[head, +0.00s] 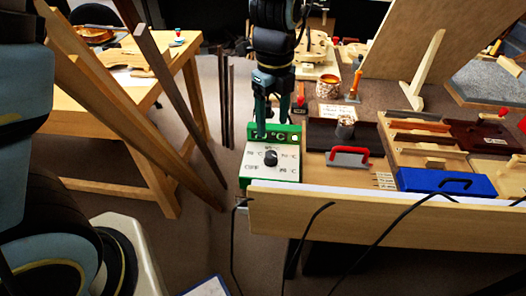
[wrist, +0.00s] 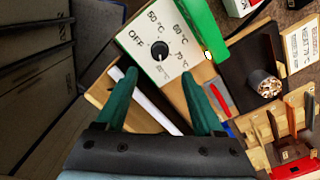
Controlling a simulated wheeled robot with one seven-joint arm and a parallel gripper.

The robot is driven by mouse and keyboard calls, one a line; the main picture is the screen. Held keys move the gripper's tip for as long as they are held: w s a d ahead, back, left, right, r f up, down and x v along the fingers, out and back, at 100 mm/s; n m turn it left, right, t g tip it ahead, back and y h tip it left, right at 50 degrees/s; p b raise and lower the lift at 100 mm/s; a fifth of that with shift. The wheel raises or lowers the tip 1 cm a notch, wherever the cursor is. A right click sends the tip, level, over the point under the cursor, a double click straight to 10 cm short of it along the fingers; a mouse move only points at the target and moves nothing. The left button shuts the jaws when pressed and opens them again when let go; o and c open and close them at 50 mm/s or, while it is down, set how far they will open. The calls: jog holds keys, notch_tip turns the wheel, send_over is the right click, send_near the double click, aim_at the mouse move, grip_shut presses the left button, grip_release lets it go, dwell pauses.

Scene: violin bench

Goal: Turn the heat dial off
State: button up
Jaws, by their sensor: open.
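The heat dial is a round black knob (head: 271,157) on the white face of a green-edged control box (head: 258,177) at the bench's left end. In the wrist view the knob (wrist: 159,51) shows near the top centre, with OFF printed to its left and temperature marks around it. A small pale mark shows on the knob, but I cannot tell surely which label it points to. My gripper (head: 272,127) is above the box's far side in the head view. In the wrist view its two green fingers (wrist: 160,76) are spread, empty and apart from the knob.
Right of the box lies a red-handled tool (head: 348,152) and a blue case (head: 446,182). Black cables hang over the bench's front edge. Upright wooden boards stand left of the box.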

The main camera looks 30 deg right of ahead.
aim_at(271, 154)
notch_tip(271, 154, down, 10)
jog(key=shift+f+p, duration=0.15)
jog(key=shift+p, duration=0.55)
grip_shut()
